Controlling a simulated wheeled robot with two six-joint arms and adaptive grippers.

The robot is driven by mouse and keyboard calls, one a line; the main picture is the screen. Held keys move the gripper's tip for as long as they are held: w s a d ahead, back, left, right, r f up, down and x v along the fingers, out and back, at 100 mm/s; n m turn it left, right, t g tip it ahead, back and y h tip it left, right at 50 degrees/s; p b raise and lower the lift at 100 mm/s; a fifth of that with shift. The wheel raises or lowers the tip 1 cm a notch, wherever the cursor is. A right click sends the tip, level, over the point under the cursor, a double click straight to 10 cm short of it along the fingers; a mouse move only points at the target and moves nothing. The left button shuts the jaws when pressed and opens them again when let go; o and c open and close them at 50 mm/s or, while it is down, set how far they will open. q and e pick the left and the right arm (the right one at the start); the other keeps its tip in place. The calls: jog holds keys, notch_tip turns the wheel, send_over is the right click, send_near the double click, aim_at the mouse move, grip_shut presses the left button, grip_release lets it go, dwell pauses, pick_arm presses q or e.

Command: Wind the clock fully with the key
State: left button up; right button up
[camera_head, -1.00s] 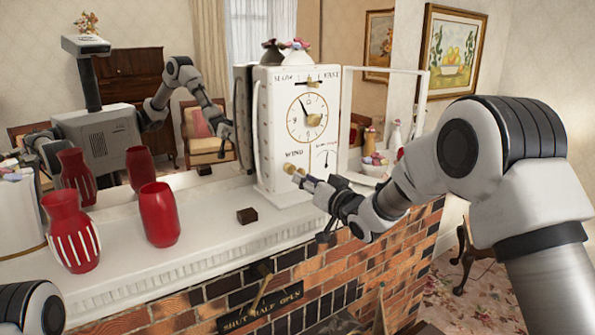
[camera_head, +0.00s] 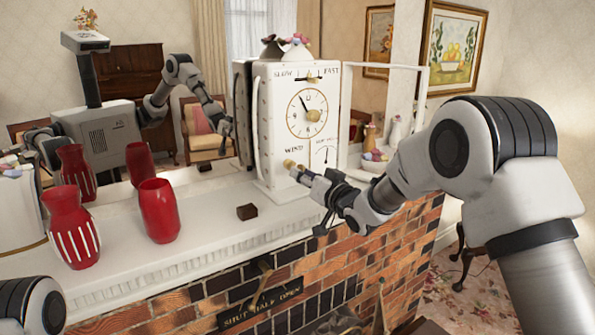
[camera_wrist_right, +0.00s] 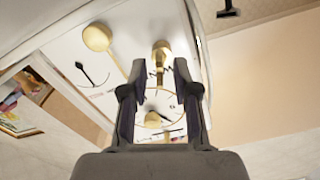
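The white clock (camera_head: 275,140) stands on the mantel, its dial (camera_head: 307,113) facing right of my view. A brass piece, seemingly the key (camera_head: 289,164), sticks out beside the word WIND, low on the clock's front. My right gripper (camera_head: 311,176) is at this spot. In the right wrist view the fingers (camera_wrist_right: 160,75) are apart. A brass shaft, apparently the key (camera_wrist_right: 161,52), shows between and just beyond their tips, with gaps at the sides. A second brass knob (camera_wrist_right: 97,37) is left of the fingers there. My left gripper is out of view.
Red vases (camera_head: 159,210) stand on the white mantel (camera_head: 205,230) at left, with a small dark block (camera_head: 247,211) nearer the clock. A mirror behind reflects the room and me. The brick fireplace drops below the mantel edge.

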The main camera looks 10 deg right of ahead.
grip_shut()
jog(key=shift+r+m+p, duration=0.2)
jog(key=shift+m+p, duration=0.2)
jog(key=shift+p, duration=0.1)
jog(key=shift+m+p, duration=0.75)
jog(key=shift+m, duration=0.75)
jog(key=shift+a+f+m+p, duration=0.1)
jog(key=shift+m+p, duration=0.2)
jog(key=shift+m, duration=0.1)
